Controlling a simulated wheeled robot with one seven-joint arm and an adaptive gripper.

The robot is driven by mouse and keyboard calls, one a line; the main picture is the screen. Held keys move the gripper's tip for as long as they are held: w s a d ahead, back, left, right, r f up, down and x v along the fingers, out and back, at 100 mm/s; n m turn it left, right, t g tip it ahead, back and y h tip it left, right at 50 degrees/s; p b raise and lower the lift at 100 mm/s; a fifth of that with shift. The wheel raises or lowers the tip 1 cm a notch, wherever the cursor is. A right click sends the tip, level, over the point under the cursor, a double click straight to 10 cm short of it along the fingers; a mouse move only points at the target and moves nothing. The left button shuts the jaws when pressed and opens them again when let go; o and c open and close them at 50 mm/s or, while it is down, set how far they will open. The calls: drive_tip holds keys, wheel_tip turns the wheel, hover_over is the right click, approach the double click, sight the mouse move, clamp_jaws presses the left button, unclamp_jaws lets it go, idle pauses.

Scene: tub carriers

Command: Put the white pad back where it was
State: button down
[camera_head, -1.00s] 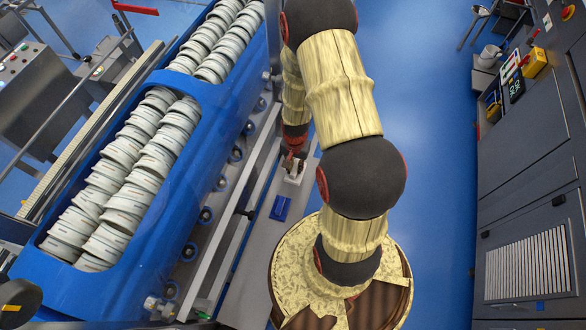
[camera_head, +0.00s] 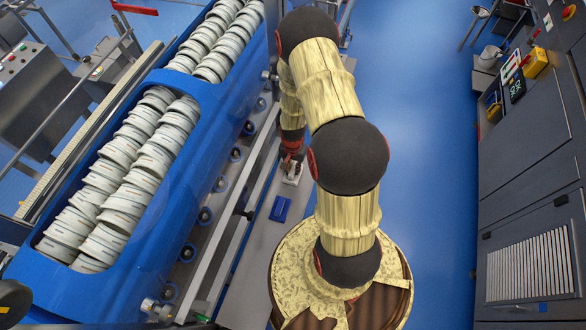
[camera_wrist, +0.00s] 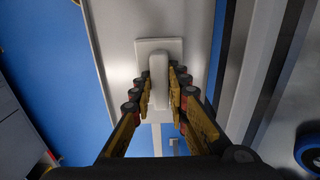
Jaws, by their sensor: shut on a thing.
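The white pad (camera_wrist: 174,45) is a flat square plate with a raised grip bar on top. My gripper (camera_wrist: 160,82) is shut on that bar, with one finger on each side of it. In the head view the pad (camera_head: 293,174) shows as a small pale patch under my gripper (camera_head: 291,160), over the narrow grey ledge (camera_head: 255,240) beside the blue machine. My arm and fingers hide part of it there. I cannot tell whether the plate touches the ledge or is just above it.
Grey cabinets (camera_head: 530,170) stand right.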

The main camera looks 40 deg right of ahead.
sight(293, 169)
drive_tip(key=c, duration=1.7)
unclamp_jaws()
drive_tip(key=shift+c, duration=0.2)
wheel_tip(293, 169, up, 12)
drive_tip(key=p, duration=0.1)
